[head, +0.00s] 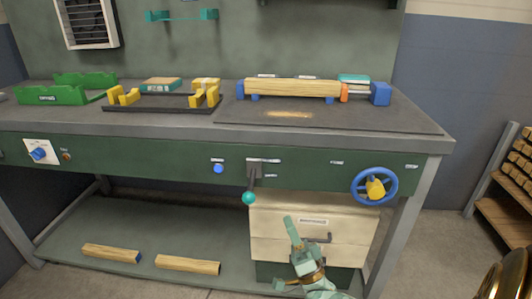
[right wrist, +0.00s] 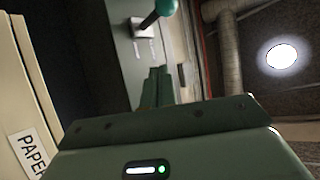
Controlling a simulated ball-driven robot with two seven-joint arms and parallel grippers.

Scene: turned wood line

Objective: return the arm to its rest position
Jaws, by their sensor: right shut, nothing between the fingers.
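My right gripper (head: 290,228) shows in the head view at the lower middle, in front of the cream drawer unit (head: 270,222) under the bench. It points up and its fingers are together, with nothing between them. In the right wrist view its closed fingers (right wrist: 158,85) show past the green gripper body, below the lever with the teal knob (right wrist: 166,7). The same lever knob (head: 249,198) hangs from the bench front in the head view, up and left of the gripper and apart from it. My left gripper is not in view.
The bench top (head: 190,122) carries a wooden bar (head: 292,88) between blue blocks, yellow supports (head: 206,92) and a green rack (head: 65,95). A blue handwheel (head: 374,186) juts out at right. Two wood pieces (head: 188,265) lie on the lower shelf. A stocked rack (head: 515,185) stands far right.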

